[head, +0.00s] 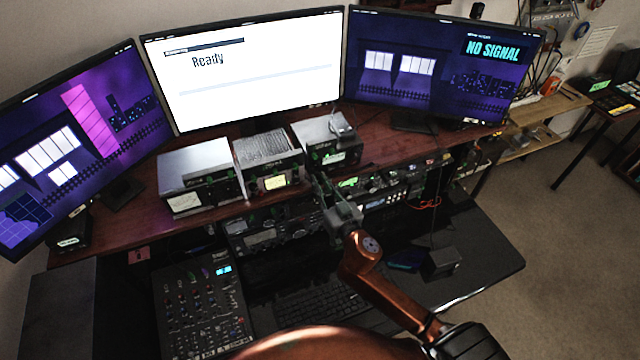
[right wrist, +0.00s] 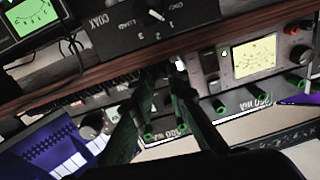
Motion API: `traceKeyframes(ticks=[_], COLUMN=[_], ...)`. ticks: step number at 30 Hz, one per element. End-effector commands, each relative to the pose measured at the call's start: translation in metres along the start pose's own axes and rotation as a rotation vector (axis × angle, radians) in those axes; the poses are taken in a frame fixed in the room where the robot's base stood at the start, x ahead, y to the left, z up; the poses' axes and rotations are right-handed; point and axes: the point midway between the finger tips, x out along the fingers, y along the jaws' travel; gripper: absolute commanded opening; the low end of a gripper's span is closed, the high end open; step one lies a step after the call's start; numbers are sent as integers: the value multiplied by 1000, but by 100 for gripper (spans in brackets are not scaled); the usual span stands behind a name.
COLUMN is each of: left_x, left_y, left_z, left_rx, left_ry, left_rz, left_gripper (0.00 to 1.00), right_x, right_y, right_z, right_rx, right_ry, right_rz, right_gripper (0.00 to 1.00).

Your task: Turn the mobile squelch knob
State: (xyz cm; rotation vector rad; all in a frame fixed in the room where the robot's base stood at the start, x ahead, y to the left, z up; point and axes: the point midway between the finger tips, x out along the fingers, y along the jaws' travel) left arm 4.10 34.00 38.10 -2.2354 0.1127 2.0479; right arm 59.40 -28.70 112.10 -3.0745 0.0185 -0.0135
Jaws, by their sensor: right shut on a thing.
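My right gripper (head: 323,188) reaches up to the row of radio gear under the desk shelf in the head view. In the right wrist view its dark fingers (right wrist: 157,82) converge in front of a panel with several green-ringed knobs. It is shut on a small knob-like part, mostly hidden between the fingertips. I cannot read a label that tells whether this is the mobile squelch knob. A radio with a lit green display (head: 348,183) is just right of the gripper in the head view. My left gripper is not in view.
A black coax switch box (right wrist: 145,18) and a unit with a yellow meter (right wrist: 255,57) are close to the fingers. A mixer (head: 200,305), a keyboard (head: 325,298) and a small black box (head: 440,262) are on the lower desk. Three monitors stand behind.

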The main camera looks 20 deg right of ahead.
Motion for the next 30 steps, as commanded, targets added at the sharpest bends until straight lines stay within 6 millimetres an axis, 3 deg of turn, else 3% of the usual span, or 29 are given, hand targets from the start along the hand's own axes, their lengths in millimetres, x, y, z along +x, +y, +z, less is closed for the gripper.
traceKeyframes(ticks=[9, 20, 21, 30], left_x=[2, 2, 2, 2], left_y=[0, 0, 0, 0], left_z=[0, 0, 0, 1], left_rx=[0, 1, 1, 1], left_ry=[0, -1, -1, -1], left_rz=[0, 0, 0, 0], left_gripper=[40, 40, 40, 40], right_x=[0, 0, 0, 0], right_y=[0, 0, 0, 0], right_z=[-1, -2, -2, -1], right_rx=[197, 213, 213, 213], right_ry=[11, 14, 14, 12], right_rz=[1, 1, 1, 1], right_gripper=[0, 0, 15, 32])
